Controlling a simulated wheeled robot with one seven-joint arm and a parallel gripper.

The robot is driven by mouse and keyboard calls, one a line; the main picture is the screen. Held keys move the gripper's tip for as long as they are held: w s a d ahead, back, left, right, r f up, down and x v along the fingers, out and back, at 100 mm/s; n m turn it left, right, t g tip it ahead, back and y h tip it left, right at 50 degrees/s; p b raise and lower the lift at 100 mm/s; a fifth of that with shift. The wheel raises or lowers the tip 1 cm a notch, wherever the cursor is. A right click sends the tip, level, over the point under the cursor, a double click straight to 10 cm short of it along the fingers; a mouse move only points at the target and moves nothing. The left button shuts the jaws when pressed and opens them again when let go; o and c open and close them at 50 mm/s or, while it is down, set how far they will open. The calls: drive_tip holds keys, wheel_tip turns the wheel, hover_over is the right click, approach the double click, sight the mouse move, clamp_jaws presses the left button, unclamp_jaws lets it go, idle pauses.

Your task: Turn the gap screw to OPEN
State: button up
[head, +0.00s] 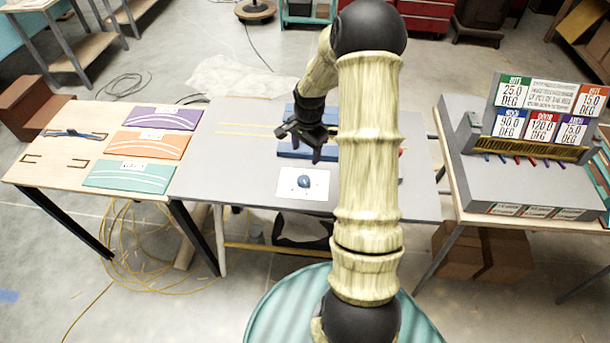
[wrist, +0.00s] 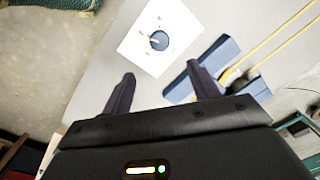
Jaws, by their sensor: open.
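The gap screw appears to be the dark blue knob (head: 304,181) on a white plate (head: 317,190) near the front edge of the grey table. The knob also shows in the wrist view (wrist: 159,40), on its white plate (wrist: 135,40), with a pale pointer line and small marks too small to read. My gripper (head: 303,142) is above the table, behind the knob in the head view. In the wrist view my gripper (wrist: 160,85) is open and empty, with its fingers apart and the knob beyond them. It is not touching the knob.
A blue block-like fixture (head: 292,150) stands behind the plate, partly hidden by my arm; it also shows in the wrist view (wrist: 205,70). A wooden table (head: 60,170) with coloured panels is at left. A grey rack with number cards (head: 530,180) is at right.

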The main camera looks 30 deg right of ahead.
sight(304, 179)
drive_tip(key=f+p, duration=0.1)
drive_tip(key=f, duration=0.3)
drive_tip(key=f+p, duration=0.1)
drive_tip(key=f, duration=0.4)
drive_tip(key=f+p, duration=0.1)
drive_tip(key=f, duration=0.3)
drive_tip(key=shift+w+f, duration=0.35)
drive_tip(key=shift+w, duration=0.05)
drive_tip(key=c, duration=1)
drive_tip(key=shift+o, duration=0.2)
